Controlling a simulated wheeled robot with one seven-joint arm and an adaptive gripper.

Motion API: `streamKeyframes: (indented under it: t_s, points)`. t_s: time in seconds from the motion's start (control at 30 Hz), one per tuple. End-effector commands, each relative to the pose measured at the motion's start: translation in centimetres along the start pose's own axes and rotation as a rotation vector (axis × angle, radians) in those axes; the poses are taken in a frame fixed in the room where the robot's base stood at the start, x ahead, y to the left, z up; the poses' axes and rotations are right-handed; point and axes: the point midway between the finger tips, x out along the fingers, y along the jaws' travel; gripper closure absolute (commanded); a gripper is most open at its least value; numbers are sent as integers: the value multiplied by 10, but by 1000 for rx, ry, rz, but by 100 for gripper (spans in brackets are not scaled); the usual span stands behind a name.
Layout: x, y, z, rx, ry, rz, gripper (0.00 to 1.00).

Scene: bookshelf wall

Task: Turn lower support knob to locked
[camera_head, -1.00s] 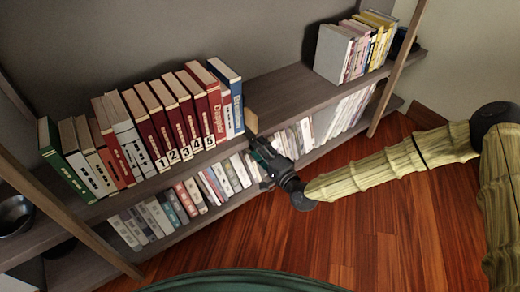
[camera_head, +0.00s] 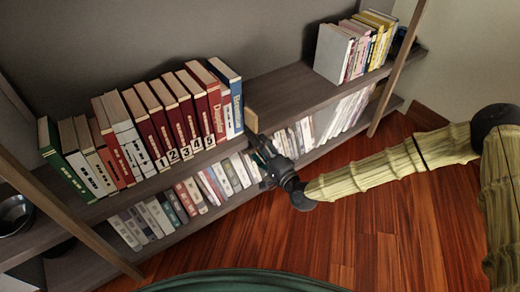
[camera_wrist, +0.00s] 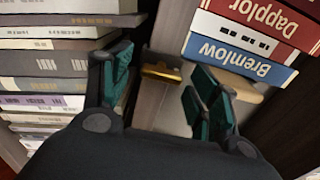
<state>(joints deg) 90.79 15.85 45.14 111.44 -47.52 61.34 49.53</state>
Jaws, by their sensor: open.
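A small brass-coloured piece (camera_wrist: 161,70), which looks like the support knob, sits on the grey-brown shelf surface in the wrist view. It shows between and beyond my finger pads, with no visible contact. I cannot tell whether it is at locked. My gripper (camera_wrist: 160,88) is open, with green pads on both sides and nothing between them. In the head view my gripper (camera_head: 263,157) is at the front of the shelves, just below a pale wooden block (camera_head: 251,119). The knob cannot be made out there.
The blue Bremlow book (camera_wrist: 239,59) is close to my right finger in the wrist view. Grey books (camera_wrist: 50,63) stand close on the left. In the head view, the upper shelf (camera_head: 290,92) is bare right of the block. Open wooden floor (camera_head: 390,215) lies in front.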

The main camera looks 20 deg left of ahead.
Motion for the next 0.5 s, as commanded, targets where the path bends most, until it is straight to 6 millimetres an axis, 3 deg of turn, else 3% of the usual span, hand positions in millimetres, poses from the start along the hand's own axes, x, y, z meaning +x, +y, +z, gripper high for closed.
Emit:
streamKeyframes:
  t_s: [0.27, 0.5]
  points:
    - [-12, 0, 0, 1, 0, 0, 39]
    - [-53, 0, -1, 1, 1, 0, 39]
